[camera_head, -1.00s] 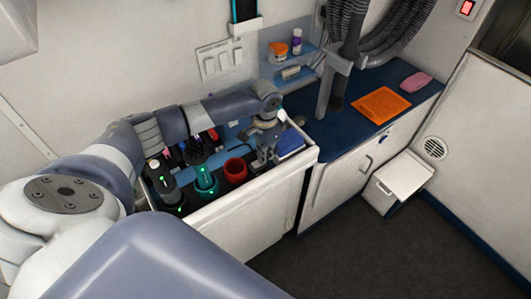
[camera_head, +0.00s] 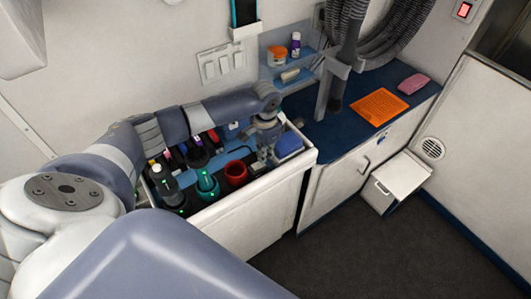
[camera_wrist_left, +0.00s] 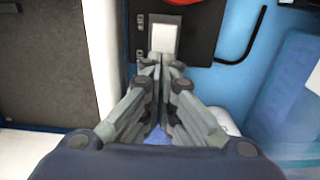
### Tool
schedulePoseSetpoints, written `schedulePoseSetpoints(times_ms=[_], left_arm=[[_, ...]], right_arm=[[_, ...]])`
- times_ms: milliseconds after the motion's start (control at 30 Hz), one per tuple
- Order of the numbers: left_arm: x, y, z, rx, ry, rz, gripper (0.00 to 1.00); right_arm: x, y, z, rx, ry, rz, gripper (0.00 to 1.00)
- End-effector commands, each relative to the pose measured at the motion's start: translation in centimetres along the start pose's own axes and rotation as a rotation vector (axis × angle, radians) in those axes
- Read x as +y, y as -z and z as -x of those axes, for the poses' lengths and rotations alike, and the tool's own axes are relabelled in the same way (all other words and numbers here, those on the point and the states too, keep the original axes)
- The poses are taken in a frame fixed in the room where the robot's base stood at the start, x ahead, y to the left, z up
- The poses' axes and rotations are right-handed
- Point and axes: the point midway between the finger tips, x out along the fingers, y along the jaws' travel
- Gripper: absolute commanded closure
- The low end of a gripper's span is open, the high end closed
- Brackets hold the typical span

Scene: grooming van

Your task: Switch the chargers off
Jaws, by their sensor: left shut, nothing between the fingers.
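The charging tub (camera_head: 240,203) is white and holds several clippers. A dark clipper (camera_head: 168,187) and a teal clipper (camera_head: 207,184) stand upright in it, with small green lights near them. The switch's position is unclear. My right gripper is out of view.
A blue box (camera_head: 289,145) sits at the tub's right end, close to my gripper. A wall switch plate (camera_head: 221,65) is behind the tub. The blue counter (camera_head: 350,139) to the right holds an orange sheet (camera_head: 380,106) and a pink item (camera_head: 414,83).

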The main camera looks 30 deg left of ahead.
Motion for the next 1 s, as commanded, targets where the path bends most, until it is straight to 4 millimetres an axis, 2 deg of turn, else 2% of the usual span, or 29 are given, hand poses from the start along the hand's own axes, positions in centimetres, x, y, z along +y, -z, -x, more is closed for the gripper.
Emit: schedulePoseSetpoints(times_ms=[267,600,633,700,900,1000], left_arm=[[0.0,0.0,0.9,0.000,0.000,0.001,1.00],[-0.1,-0.1,4.9,-0.001,-0.001,0.003,1.00],[-0.2,0.2,5.0,0.005,0.000,0.002,1.00],[-0.2,0.6,6.5,0.007,0.002,0.001,1.00],[-0.2,1.2,10.8,0.004,0.001,0.002,1.00],[-0.2,1.4,12.3,0.003,0.001,0.003,1.00]], right_arm=[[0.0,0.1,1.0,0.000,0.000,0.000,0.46],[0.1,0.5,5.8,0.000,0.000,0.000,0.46],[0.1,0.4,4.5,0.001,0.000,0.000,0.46],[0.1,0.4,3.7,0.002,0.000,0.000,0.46],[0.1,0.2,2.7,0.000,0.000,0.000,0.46],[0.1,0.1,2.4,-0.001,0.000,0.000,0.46]])
